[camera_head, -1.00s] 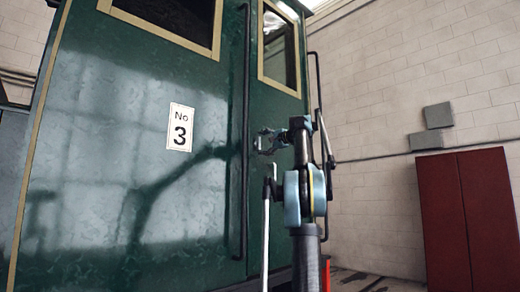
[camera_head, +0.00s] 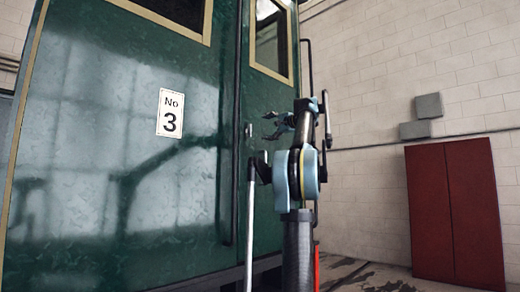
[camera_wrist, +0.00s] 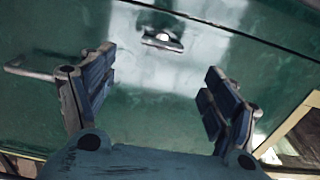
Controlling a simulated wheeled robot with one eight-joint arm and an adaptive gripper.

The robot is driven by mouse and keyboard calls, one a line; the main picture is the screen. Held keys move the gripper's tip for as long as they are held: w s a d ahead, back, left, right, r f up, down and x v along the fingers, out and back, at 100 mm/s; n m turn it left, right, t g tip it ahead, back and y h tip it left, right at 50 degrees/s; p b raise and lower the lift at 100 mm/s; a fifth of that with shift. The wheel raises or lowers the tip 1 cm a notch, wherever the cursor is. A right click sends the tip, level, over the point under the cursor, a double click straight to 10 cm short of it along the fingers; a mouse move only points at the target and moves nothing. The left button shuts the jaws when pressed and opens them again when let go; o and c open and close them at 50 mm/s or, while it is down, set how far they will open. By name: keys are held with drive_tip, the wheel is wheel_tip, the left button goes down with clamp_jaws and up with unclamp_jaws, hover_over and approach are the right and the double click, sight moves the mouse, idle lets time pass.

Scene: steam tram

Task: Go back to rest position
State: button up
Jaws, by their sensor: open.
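My gripper (camera_head: 273,124) is open and empty in front of the dark green tram side. In the wrist view its two blue fingers (camera_wrist: 158,72) are spread wide with nothing between them. A small metal door handle (camera_head: 249,130) shows just left of the gripper. In the wrist view a metal fitting (camera_wrist: 162,40) on a green panel lies beyond the fingers; the gap to it is hard to judge. My arm stands upright below the gripper, with its forearm raised.
The tram side (camera_head: 110,200) with its No 3 plate (camera_head: 171,112) fills the left. A long dark handrail (camera_head: 232,170) runs down it. A red cabinet (camera_head: 455,213) and grey boxes (camera_head: 429,106) are at the right by a brick wall. Floor between tram and cabinet looks clear.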

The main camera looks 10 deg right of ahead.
drive_tip(key=s+a+f+n+g+h, duration=0.1)
drive_tip(key=s+a+f+n+g, duration=0.15)
drive_tip(key=s+a+f, duration=0.65)
drive_tip(key=s+a+f+n+g+h, duration=0.1)
drive_tip(key=s+f+n+g, duration=0.15)
drive_tip(key=f, duration=1.25)
drive_tip(key=s+a+f+n+g, duration=0.25)
drive_tip(key=s+a+f, duration=0.4)
drive_tip(key=f, duration=0.65)
drive_tip(key=s+d+f+n+g+h, duration=0.1)
drive_tip(key=s+d+f+h, duration=0.1)
drive_tip(key=s+f, duration=0.7)
drive_tip(key=s+d+f+n+g+h, duration=0.1)
drive_tip(key=s+f, duration=0.9)
drive_tip(key=f, duration=1)
drive_tip(key=s+d+f+n+g+h, duration=0.1)
drive_tip(key=s+d+f+g+h, duration=0.2)
drive_tip(key=s+f, duration=0.7)
wheel_tip(320, 180, down, 5)
drive_tip(key=shift+s+d+f+n+h, duration=0.2)
drive_tip(key=shift+n+h, duration=0.15)
drive_tip(key=shift+h, duration=0.65)
drive_tip(key=shift+w, duration=0.15)
drive_tip(key=shift+w+f, duration=0.2)
drive_tip(key=shift+w, duration=0.2)
